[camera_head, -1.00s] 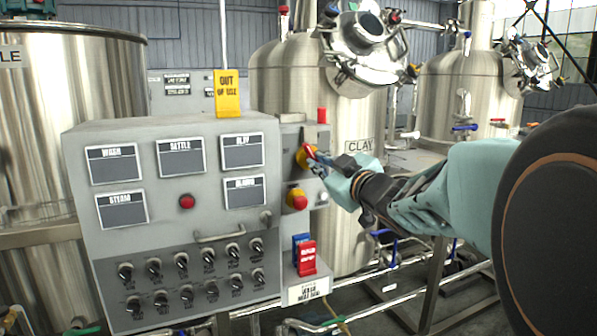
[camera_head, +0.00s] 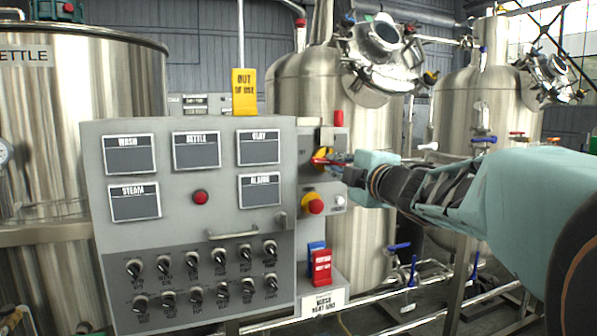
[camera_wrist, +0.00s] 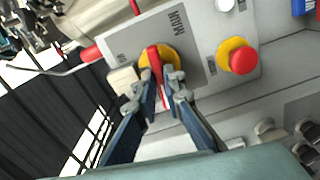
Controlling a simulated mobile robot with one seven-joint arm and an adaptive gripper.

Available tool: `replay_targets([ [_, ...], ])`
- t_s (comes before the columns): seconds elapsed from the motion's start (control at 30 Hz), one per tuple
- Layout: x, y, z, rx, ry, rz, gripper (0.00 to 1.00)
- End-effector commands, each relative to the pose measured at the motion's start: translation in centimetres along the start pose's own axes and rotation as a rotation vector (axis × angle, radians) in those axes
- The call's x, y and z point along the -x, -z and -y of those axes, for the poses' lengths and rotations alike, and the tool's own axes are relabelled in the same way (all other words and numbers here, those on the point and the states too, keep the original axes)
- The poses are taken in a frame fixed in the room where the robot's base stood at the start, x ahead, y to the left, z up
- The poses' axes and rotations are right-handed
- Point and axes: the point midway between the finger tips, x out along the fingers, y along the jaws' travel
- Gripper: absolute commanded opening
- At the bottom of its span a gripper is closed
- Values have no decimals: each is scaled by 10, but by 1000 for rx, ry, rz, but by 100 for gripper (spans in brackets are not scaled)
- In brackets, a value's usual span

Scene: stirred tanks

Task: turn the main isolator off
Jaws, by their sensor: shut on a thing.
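The main isolator is a red handle (camera_wrist: 154,62) on a yellow disc (camera_wrist: 173,55), set in a grey plate marked "MAIN" in the wrist view. In the head view the red handle (camera_head: 320,161) lies close to level on the side box right of the big panel. My gripper (camera_wrist: 162,92) is shut on the red handle, one finger on each side of it. It also shows in the head view (camera_head: 338,163), reaching in from the right. The fingers hide part of the handle and disc.
A red push button on yellow (camera_head: 315,206) sits just below the isolator; it also shows in the wrist view (camera_wrist: 242,61). A yellow "OUT OF USE" tag (camera_head: 244,91) stands on the grey control panel (camera_head: 185,226). Steel tanks (camera_head: 290,85) stand behind.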

Motion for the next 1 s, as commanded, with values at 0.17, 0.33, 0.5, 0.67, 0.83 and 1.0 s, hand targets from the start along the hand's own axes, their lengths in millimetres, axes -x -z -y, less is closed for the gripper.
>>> replay_targets([
  [0.17, 0, 0, 0, 83, -2, -1, 0],
  [0.33, 0, 0, 0, 129, -2, 0, 0],
  [0.5, 0, 0, -1, 147, -2, 0, 0],
  [0.67, 0, 0, -1, 149, -2, 0, 0],
  [0.83, 0, 0, -1, 149, -2, 0, 0],
  [1.0, 0, 0, -1, 148, -2, 0, 25],
])
